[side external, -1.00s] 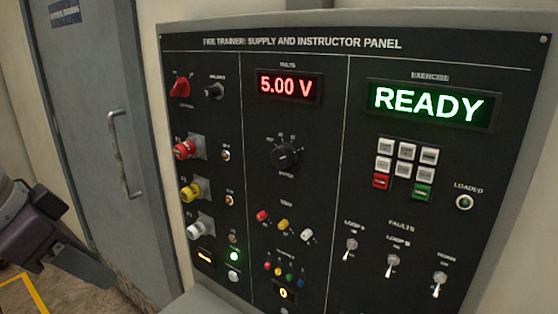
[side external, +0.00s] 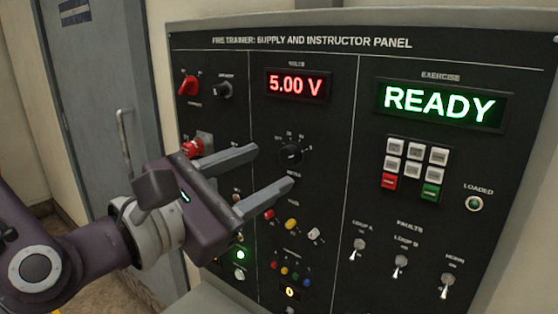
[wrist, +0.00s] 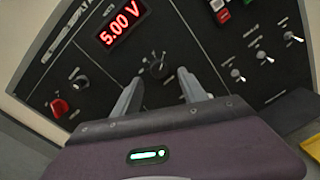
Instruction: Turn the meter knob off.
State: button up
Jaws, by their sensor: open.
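The meter knob (side external: 292,155) is a round black knob in the middle column of the panel, below the red 5.00 V display (side external: 298,86). Small position labels arc over it; its exact setting is too small to read. My gripper (side external: 274,165) is open in front of the panel, with its two grey fingers pointing at the knob's area. In the side view one fingertip is left of the knob and the other just below it. In the wrist view the knob (wrist: 157,67) shows between and slightly beyond the fingertips (wrist: 160,77). Contact is not visible.
A red knob (side external: 188,86) and a small black knob (side external: 224,89) are at the panel's upper left. Coloured sockets (side external: 291,226) lie below the meter knob. Toggle switches (side external: 400,265) and a keypad (side external: 414,165) are to the right. My gripper hides part of the left column.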

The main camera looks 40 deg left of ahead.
aim_at(288, 159)
jog(key=w, duration=0.4)
jog(key=shift+w, duration=0.3)
grip_shut()
jog(key=shift+n, duration=0.4)
jog(key=n, duration=0.5)
jog(key=shift+d+f+n, duration=0.1)
jog(key=shift+n, duration=0.2)
jog(key=n, duration=0.5)
jog(key=shift+n, duration=0.3)
jog(key=n, duration=0.3)
jog(key=n+y, duration=0.1)
jog(key=n, duration=0.2)
jog(key=shift+d+n+t, duration=0.1)
jog(key=shift+n+t, duration=0.2)
jog(key=shift+n, duration=0.1)
jog(key=n, duration=0.6)
